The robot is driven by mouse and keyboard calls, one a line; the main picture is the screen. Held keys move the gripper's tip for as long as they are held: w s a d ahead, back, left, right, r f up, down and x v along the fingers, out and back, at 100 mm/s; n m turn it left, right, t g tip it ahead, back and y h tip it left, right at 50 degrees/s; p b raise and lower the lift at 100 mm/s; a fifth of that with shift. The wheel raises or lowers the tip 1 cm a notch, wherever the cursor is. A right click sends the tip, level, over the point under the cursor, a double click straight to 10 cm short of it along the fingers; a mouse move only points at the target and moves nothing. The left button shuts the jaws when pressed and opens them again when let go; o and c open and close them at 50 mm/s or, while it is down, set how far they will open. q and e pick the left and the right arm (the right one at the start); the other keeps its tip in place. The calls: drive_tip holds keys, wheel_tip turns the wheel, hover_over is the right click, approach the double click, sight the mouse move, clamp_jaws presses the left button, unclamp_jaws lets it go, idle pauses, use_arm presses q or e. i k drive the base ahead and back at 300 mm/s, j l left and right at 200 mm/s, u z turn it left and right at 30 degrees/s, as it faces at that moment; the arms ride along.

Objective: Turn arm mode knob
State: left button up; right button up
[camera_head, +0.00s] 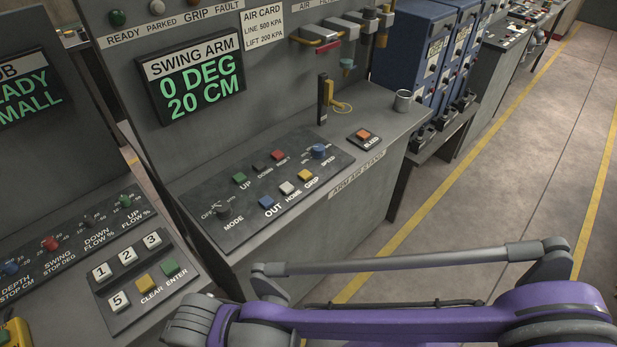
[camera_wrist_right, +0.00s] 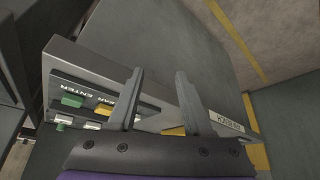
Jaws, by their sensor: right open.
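The dark MODE knob (camera_head: 222,210) is at the left end of the button panel (camera_head: 300,206) on the arm air stand, beside an OFF label. Its exact pointer direction is too small to tell. My purple right arm (camera_head: 400,322) comes in from the right, its grey wrist low and in front of the knob, apart from it. In the right wrist view my right gripper (camera_wrist_right: 159,76) is open and empty, with its two fingers spread above the edge of the keypad console. The knob does not show in that view. My left gripper is not in view.
The keypad (camera_head: 138,275) with CLEAR and ENTER buttons is on the near left console. A SWING ARM display (camera_head: 195,83) reads 0 DEG, 20 CM. An upright lever (camera_head: 324,98), an orange BLEED button (camera_head: 362,135) and a mug (camera_head: 402,100) stand farther right. Floor beyond is clear.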

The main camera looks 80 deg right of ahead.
sight(222, 210)
drive_tip(key=z, duration=2.45)
